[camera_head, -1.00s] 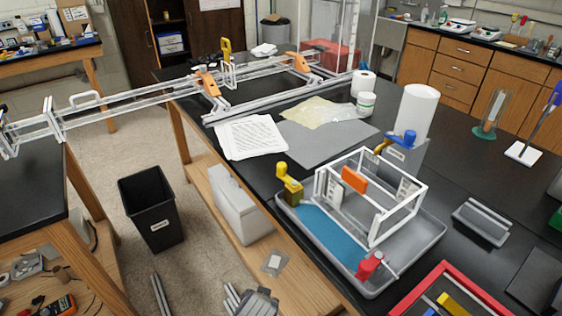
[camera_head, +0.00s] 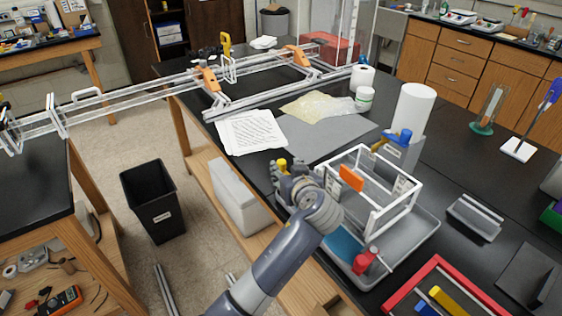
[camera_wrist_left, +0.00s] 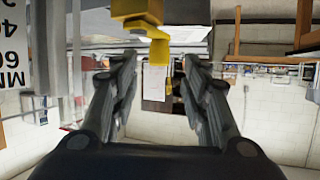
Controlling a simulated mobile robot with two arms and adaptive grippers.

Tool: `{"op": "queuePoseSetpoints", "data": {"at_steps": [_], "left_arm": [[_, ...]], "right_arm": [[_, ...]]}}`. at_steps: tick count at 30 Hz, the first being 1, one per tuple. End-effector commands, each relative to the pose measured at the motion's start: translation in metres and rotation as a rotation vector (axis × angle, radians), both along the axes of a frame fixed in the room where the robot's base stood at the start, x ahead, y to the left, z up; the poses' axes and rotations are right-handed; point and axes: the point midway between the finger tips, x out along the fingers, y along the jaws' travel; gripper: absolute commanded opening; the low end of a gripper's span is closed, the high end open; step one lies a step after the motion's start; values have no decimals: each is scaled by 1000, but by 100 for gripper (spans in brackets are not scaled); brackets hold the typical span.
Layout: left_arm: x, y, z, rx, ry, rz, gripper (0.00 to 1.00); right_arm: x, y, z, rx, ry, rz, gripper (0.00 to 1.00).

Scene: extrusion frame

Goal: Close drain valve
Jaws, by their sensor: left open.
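A grey tray (camera_head: 425,236) on the black bench holds a white-framed box (camera_head: 385,190) with an orange part (camera_head: 351,178). A yellow valve (camera_head: 281,162) stands at the tray's left corner, mostly hidden by my left gripper (camera_head: 279,174). A red valve (camera_head: 364,260) sits at the tray's front, and a blue valve (camera_head: 404,135) sits on a grey block behind. Which is the drain valve is not marked. In the left wrist view the left gripper (camera_wrist_left: 157,62) is open; the yellow valve's body (camera_wrist_left: 138,10) and handle (camera_wrist_left: 160,46) show at and between its fingertips. Contact cannot be told.
A white cylinder (camera_head: 414,108) stands behind the tray. A red-edged tray (camera_head: 400,296) lies in front, and a grey bracket (camera_head: 474,217) to the right. Papers (camera_head: 251,133) and a grey mat (camera_head: 320,137) lie further back. A black bin (camera_head: 155,200) stands on the floor.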

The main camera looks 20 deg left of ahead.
Motion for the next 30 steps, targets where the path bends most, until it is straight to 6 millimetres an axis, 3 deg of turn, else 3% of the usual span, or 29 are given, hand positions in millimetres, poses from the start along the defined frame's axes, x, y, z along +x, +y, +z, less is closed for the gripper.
{"op": "queuePoseSetpoints", "data": {"at_steps": [6,12,25,30], "left_arm": [[30,21,-13,3,3,2,42],[46,29,-22,1,3,-1,42],[52,33,-26,-1,2,-1,42],[51,33,-26,-1,2,-1,3]], "right_arm": [[0,0,11,0,0,0,0],[0,0,14,0,-1,0,0],[1,0,15,0,-1,0,0],[1,0,15,0,-1,0,0]]}}
